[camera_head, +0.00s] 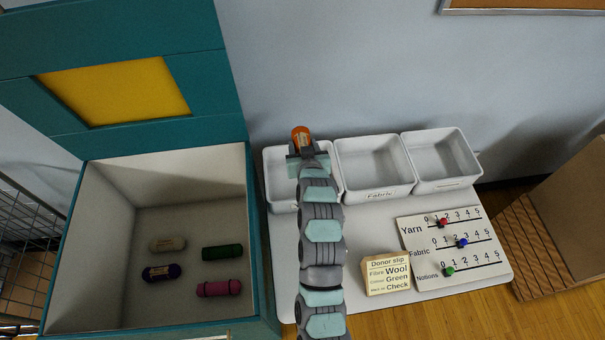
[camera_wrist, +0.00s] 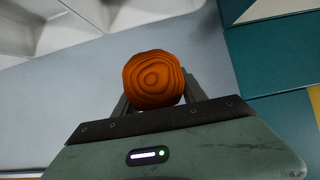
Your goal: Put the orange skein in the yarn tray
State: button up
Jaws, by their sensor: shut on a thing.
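My gripper (camera_head: 304,152) is shut on the orange skein (camera_head: 301,136) and holds it at the leftmost white tray (camera_head: 273,170), over its back part as seen in the head view. The skein's round, ringed end (camera_wrist: 153,80) shows in the wrist view between the fingers. My arm hides the front of this leftmost tray, so I cannot read any label on it. The skein's height above the tray is hard to tell.
A teal box (camera_head: 250,240) at left holds several skeins. A donor slip (camera_head: 387,275) and a counter board (camera_head: 490,247) with Yarn, Fabric and Notions sliders lie in front.

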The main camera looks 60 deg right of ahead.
notch_tip(320, 180, down, 14)
jog(key=shift+r, duration=0.25)
jog(key=shift+f, duration=0.1)
jog(key=shift+f, duration=0.35)
jog(key=shift+f, duration=0.15)
jog(key=o, duration=1.4)
jog(key=shift+c, duration=0.2)
